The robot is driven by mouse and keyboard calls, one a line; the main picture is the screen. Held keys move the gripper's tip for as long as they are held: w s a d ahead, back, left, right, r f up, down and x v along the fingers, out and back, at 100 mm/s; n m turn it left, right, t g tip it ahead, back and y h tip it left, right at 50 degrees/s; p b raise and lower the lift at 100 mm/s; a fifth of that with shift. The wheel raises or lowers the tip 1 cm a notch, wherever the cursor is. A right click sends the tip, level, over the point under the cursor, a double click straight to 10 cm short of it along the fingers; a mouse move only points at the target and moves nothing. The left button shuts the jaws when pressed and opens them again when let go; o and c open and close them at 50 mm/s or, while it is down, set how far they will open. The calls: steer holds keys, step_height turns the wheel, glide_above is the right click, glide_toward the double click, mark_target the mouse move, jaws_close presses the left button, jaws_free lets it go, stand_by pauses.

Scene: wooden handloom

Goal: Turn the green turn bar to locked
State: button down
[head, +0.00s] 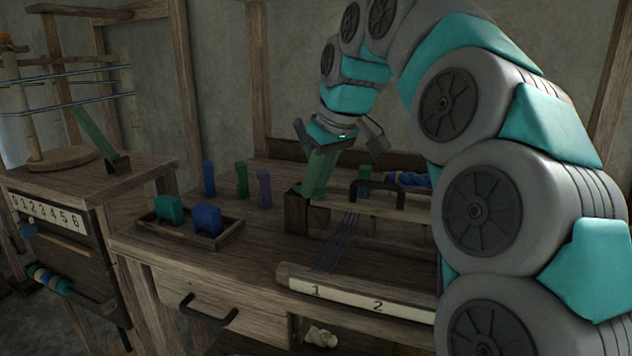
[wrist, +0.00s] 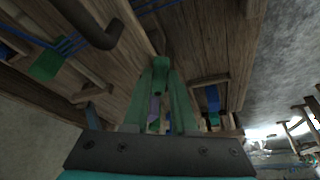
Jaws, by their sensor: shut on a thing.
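My gripper (head: 308,188) reaches down from the upper right to a dark wooden block (head: 296,213) on the loom's top. Its green fingers are closed at the block's top. In the wrist view the fingers (wrist: 160,78) converge on a small green piece (wrist: 160,62), which looks like the green turn bar. The fingers hide most of it, and in the head view it cannot be told apart from them. Its angle and any locked mark cannot be read.
A tray (head: 172,243) with teal and blue pieces stands left of the block. Blue, green and purple pegs (head: 264,188) stand behind. A dark arched handle (head: 377,184) rises close to the right. A green lever (head: 95,130) leans on the left cabinet. Blue cords (head: 338,243) run in front.

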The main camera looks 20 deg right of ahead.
stand_by(0.4)
steer(key=shift+w+d+r+n+y+p, duration=0.1)
steer(key=shift+w+d+n+y+p, duration=0.2)
steer(key=shift+n+p, duration=0.5)
steer(key=shift+w+d+n+g+y, duration=0.15)
steer(key=shift+d+n+g+y, duration=0.1)
steer(key=shift+n, duration=0.45)
steer(key=shift+w+d+n+g+y, duration=0.15)
steer(key=shift+d+n+g, duration=0.1)
steer(key=shift+n, duration=0.45)
steer(key=c, duration=0.7)
jaws_free()
